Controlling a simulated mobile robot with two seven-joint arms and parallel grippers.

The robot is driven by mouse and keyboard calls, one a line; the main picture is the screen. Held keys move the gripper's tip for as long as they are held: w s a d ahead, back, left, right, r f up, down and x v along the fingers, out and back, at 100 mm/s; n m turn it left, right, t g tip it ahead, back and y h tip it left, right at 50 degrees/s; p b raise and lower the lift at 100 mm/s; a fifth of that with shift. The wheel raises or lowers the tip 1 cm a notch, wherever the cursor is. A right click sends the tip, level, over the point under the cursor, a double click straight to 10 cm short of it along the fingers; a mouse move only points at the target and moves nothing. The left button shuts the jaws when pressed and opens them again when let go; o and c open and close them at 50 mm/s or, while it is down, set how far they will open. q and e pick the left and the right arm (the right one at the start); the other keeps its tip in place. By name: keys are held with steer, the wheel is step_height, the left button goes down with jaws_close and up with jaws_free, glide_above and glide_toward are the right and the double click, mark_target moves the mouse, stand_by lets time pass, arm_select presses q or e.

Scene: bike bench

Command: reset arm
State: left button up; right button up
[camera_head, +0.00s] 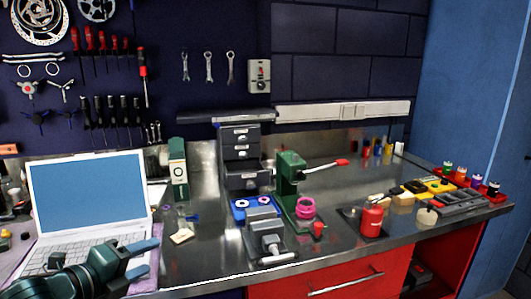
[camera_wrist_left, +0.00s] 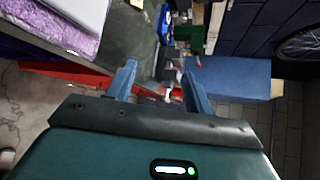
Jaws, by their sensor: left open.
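My left gripper (camera_head: 141,259) is at the lower left of the head view, in front of the laptop (camera_head: 88,195) and over its front right corner. Its two blue fingers are apart with nothing between them. In the left wrist view the same open fingers (camera_wrist_left: 160,82) show, with the bench's red front and floor beyond. My right gripper is not in view.
The metal bench (camera_head: 205,262) holds a grey vise (camera_head: 266,238), a green press (camera_head: 291,185) with a red-tipped lever, a red canister (camera_head: 372,218) and a grey drawer unit (camera_head: 240,150). Tools hang on the dark back wall.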

arm_select(q)
steer(key=s+d+f+n+g+y+p, duration=0.1)
steer(key=s+d+f+n, duration=0.3)
steer(key=s+f+n, duration=0.6)
steer(key=s+d+f+n+g+y+p, duration=0.1)
steer(key=s+d+f+n+y+p, duration=0.1)
steer(key=s+d+f+n, duration=0.3)
steer(key=s+f+n, duration=0.4)
steer(key=f+n, duration=0.5)
steer(key=shift+s+d, duration=0.15)
steer(key=shift+s, duration=0.25)
